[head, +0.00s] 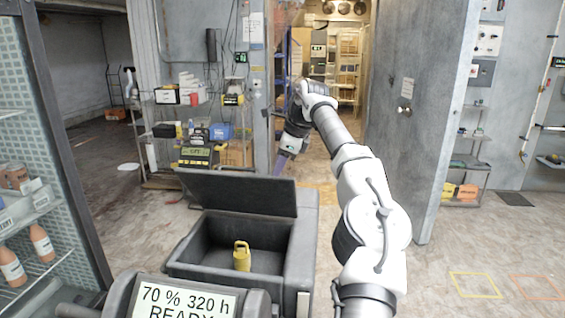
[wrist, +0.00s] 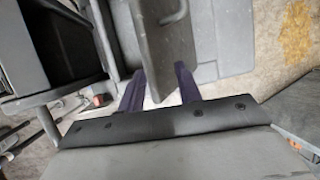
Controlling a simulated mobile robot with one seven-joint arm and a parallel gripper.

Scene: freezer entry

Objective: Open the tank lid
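The tank appears to be the dark grey box (head: 303,240) in front of me in the head view. Its lid (head: 240,192) stands raised and tilted above the back of the opening. A yellow object with a loop handle (head: 242,257) sits inside. My gripper (head: 280,164) is just beyond the lid's top right corner, fingers pointing down. In the wrist view its two purple fingers (wrist: 160,88) are apart. A grey panel (wrist: 157,50), perhaps the lid, reaches between them, near the left finger, with a gap to the right finger. I cannot tell whether it touches.
A display (head: 186,298) reading "70 % 320 h" stands at the front. A rack with bottles (head: 12,268) is close on the left. A loaded shelf (head: 190,130) stands behind the box. A large grey door (head: 415,110) stands at right. The floor at right is clear.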

